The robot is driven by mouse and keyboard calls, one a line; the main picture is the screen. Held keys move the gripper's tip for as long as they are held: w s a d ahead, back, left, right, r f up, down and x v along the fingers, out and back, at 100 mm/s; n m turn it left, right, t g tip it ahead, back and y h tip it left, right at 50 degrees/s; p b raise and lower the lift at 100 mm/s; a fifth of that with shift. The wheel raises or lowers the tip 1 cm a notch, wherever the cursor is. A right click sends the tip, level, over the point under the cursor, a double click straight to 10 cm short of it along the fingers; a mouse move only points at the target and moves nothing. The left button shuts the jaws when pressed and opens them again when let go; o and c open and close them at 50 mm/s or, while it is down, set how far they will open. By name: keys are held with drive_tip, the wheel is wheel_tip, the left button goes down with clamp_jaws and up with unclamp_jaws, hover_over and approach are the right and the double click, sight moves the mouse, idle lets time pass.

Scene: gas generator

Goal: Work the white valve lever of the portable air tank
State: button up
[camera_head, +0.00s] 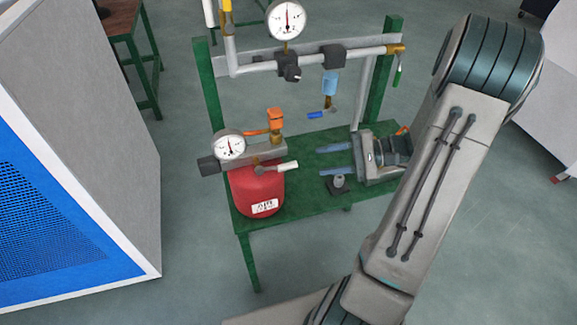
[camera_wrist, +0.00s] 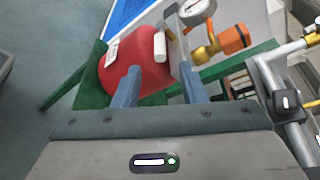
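The portable air tank (camera_head: 257,192) is red with an AIR label and stands at the left of the green bench; it also shows in the wrist view (camera_wrist: 115,72). Its white valve lever (camera_head: 284,166) sticks out to the right from the top fitting. In the wrist view the lever (camera_wrist: 160,45) is beyond my fingertips, roughly in line with the gap between them. My gripper (camera_head: 320,161) is to the right of the lever, its two blue fingers spread and pointing at the tank. It is open and empty, apart from the lever. The fingers also show in the wrist view (camera_wrist: 158,80).
A round gauge (camera_head: 230,146) and an orange fitting (camera_head: 275,119) sit on the tank's top. The green bench (camera_head: 300,205) carries a pipe rack with a larger gauge (camera_head: 286,19) behind. A small dark knob-like part (camera_head: 340,184) stands below my gripper. A blue-fronted cabinet (camera_head: 60,220) is at left.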

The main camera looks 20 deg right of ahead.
sight(296, 165)
drive_tip(key=x, duration=1)
drive_tip(key=shift+a+f, duration=0.1)
drive_tip(key=shift+a, duration=0.05)
